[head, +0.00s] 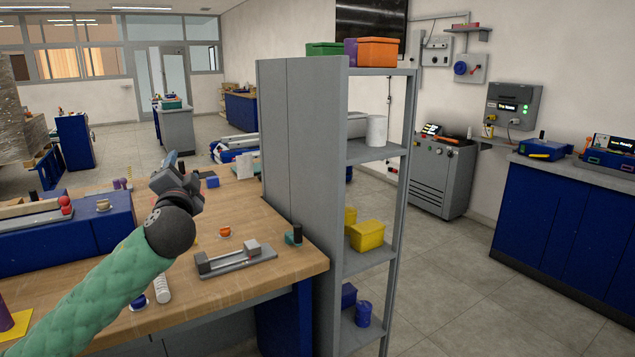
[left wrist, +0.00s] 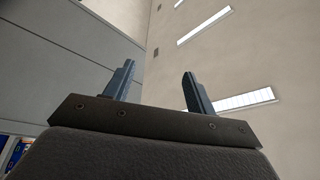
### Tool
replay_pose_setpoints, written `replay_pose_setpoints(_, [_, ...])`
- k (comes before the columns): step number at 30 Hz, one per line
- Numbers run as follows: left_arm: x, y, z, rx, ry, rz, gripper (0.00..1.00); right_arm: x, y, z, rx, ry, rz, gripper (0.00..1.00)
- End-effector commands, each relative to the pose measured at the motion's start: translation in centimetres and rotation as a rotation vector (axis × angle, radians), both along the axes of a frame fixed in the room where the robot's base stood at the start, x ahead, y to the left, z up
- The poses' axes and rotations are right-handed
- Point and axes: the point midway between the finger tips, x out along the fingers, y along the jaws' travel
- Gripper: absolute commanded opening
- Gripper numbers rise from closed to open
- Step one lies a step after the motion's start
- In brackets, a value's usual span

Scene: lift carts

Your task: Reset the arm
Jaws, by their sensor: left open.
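My left arm comes in from the lower left of the head view in a green padded sleeve. My left gripper (head: 170,160) is raised above the wooden workbench (head: 225,205), pointing up and away. In the left wrist view the two fingers of my left gripper (left wrist: 158,88) stand apart with nothing between them. Behind them are the ceiling with light strips and a grey panel. My right gripper shows in neither view.
A grey shelf unit (head: 300,130) stands at the bench's right end, holding coloured bins such as an orange bin (head: 378,52) and a yellow bin (head: 367,236). A small grey fixture (head: 236,260) lies on the bench. Open floor (head: 445,265) lies right of the shelf, before blue cabinets (head: 570,220).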

Motion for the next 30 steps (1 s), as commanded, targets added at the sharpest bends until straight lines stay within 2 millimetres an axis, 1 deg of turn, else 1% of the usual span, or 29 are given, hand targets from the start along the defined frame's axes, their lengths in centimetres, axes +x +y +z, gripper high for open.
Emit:
replay_pose_setpoints(1, [-0.5,-0.5,-2.5,-0.072,0.068,0.0,0.56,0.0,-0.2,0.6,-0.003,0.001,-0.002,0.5])
replay_pose_setpoints(2, [-0.7,-0.7,-3.9,-0.113,0.108,0.004,0.56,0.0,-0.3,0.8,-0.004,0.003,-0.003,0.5])
replay_pose_setpoints(3, [-1.2,-0.9,-5.9,-0.164,0.162,0.008,0.56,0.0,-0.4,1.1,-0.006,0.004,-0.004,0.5])
replay_pose_setpoints(5, [-2.0,-1.5,-8.7,-0.232,0.24,0.012,0.56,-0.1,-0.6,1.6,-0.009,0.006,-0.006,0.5])
replay_pose_setpoints(6, [-2.6,-1.9,-10.5,-0.273,0.29,0.015,0.56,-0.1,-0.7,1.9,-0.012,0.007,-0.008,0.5])
replay_pose_setpoints(8, [-3.6,-2.6,-13.2,-0.329,0.364,0.016,0.56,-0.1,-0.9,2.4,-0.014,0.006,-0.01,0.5])
replay_pose_setpoints(9, [-4.3,-3.0,-14.9,-0.362,0.411,0.017,0.56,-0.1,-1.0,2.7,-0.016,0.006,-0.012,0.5])
replay_pose_setpoints(12, [-6.3,-4.3,-18.9,-0.434,0.525,0.014,0.56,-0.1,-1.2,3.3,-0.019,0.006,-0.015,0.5])
replay_pose_setpoints(14, [-7.6,-5.0,-21.1,-0.474,0.588,0.011,0.56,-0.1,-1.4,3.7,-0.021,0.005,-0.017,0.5])
replay_pose_setpoints(15, [-8.4,-5.5,-22.5,-0.498,0.628,0.008,0.56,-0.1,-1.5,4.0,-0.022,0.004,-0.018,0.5])
replay_pose_setpoints(21, [-12.9,-8.1,-28.5,-0.615,0.791,-0.021,0.56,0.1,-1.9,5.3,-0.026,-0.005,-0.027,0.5])
replay_pose_setpoints(26, [-16.4,-9.9,-32.4,-0.703,0.889,-0.044,0.56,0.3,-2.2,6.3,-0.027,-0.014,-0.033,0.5])
replay_pose_setpoints(30, [-19.7,-11.0,-35.6,-0.777,0.964,-0.043,0.56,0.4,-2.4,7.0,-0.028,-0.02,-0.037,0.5])
